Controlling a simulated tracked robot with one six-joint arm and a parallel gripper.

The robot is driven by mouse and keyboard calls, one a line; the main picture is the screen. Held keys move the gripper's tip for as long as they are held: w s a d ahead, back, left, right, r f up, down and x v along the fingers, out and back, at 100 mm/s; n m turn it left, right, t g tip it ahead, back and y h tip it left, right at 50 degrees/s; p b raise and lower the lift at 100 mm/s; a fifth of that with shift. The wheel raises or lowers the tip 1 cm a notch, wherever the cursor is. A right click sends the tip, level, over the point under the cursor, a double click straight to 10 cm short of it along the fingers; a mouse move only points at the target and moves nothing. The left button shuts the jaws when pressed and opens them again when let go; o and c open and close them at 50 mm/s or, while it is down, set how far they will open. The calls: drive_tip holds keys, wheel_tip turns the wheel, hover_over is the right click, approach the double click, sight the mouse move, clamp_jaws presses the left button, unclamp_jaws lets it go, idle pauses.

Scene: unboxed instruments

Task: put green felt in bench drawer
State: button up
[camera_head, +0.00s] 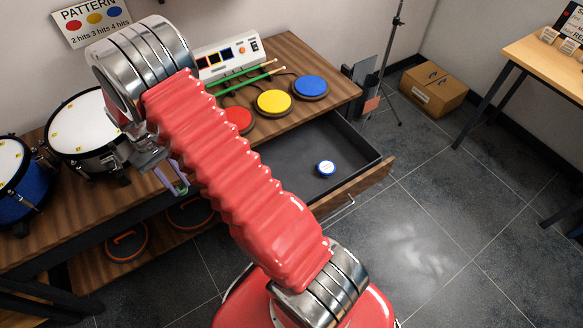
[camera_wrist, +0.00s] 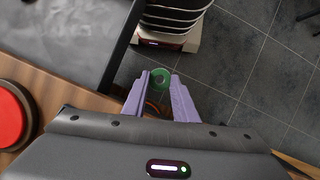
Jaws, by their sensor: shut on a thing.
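The green felt (camera_wrist: 161,80) is a small green disc with a darker centre, held between the tips of my purple fingers in the wrist view. My gripper (camera_wrist: 161,84) is shut on it. In the head view my gripper (camera_head: 181,189) hangs at the front edge of the bench (camera_head: 295,50), left of the drawer, and the felt is barely visible there. The bench drawer (camera_head: 290,150) is pulled open at the right end of the bench. Its dark inside also shows at upper left in the wrist view (camera_wrist: 65,40). The felt is outside the drawer.
A blue and white round item (camera_head: 326,168) lies in the drawer. Red (camera_head: 238,121), yellow (camera_head: 273,102) and blue (camera_head: 310,87) pads sit on the bench above it. Drums (camera_head: 85,125) stand at left. A cardboard box (camera_head: 433,88) is on the floor.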

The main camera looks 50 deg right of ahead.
drive_tip(key=shift+s+d+f+m, duration=0.2)
drive_tip(key=shift+d+m, duration=0.2)
drive_tip(key=shift+d, duration=0.05)
drive_tip(key=s+d+f+m+t+y, duration=0.1)
drive_tip(key=s+d+f+m+t, duration=0.2)
drive_tip(key=s+d+m, duration=0.6)
drive_tip(key=s+d+f+m+t+y, duration=0.2)
drive_tip(key=s+d+f+m+t, duration=0.2)
drive_tip(key=s+d+m, duration=0.6)
drive_tip(key=d+m, duration=0.3)
drive_tip(key=m, duration=0.3)
drive_tip(key=shift+s+d+f, duration=0.15)
drive_tip(key=shift+s+d, duration=0.1)
drive_tip(key=shift+d, duration=0.1)
drive_tip(key=shift+f, duration=0.1)
drive_tip(key=shift+f, duration=2.8)
drive_tip(key=shift+f, duration=2.1)
